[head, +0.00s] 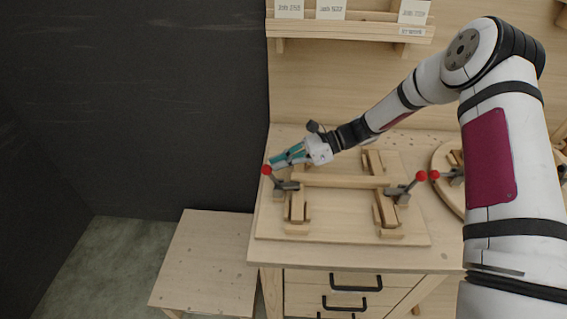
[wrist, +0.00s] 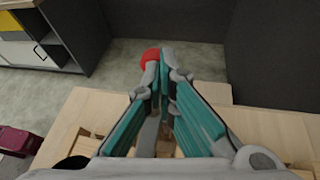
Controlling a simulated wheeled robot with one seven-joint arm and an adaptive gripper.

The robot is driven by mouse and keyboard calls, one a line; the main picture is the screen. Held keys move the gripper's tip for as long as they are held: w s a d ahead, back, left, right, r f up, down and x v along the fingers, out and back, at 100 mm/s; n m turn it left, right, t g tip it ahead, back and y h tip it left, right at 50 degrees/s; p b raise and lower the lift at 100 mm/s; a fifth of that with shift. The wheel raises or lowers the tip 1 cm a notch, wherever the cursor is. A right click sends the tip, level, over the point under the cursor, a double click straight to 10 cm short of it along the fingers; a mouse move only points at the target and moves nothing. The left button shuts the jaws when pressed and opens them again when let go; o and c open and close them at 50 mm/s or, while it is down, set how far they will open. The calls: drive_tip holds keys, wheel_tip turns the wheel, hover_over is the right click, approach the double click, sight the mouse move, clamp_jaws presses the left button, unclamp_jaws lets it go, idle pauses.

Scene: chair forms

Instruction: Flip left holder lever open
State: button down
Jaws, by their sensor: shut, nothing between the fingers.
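The left holder lever (head: 273,177) has a red ball knob (head: 266,169) and a dark metal clamp body on the left end of the wooden jig (head: 268,225). The lever stands tilted up to the left. My gripper (head: 273,163) is shut with teal finger pads and is right beside the knob in the head view. In the wrist view, the red knob (wrist: 150,56) shows just past the tips of my gripper (wrist: 163,62), slightly to the left. I cannot tell whether the fingers touch it. The right holder lever (head: 413,184) also has a red knob and tilts up to the right.
A wooden bar (head: 340,181) lies across the jig between the two clamps. A round wooden board (head: 440,160) with another red-knobbed clamp is at the right. A shelf (head: 350,29) with label cards hangs behind. A lower bench (head: 205,260) stands at the left by the dark wall.

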drive_tip(key=a+f+h+b, duration=0.1)
drive_tip(key=a+h, duration=0.1)
drive_tip(key=h, duration=0.2)
drive_tip(key=a+f+h+b, duration=0.2)
drive_tip(key=a+h, duration=0.1)
drive_tip(key=a+f+m+h+b, duration=0.1)
drive_tip(key=a+h+b, duration=0.1)
drive_tip(key=h, duration=0.2)
drive_tip(key=shift+w+a+f+h, duration=0.15)
drive_tip(key=shift+h, duration=0.15)
drive_tip(key=shift+a+f, duration=0.1)
idle(0.4)
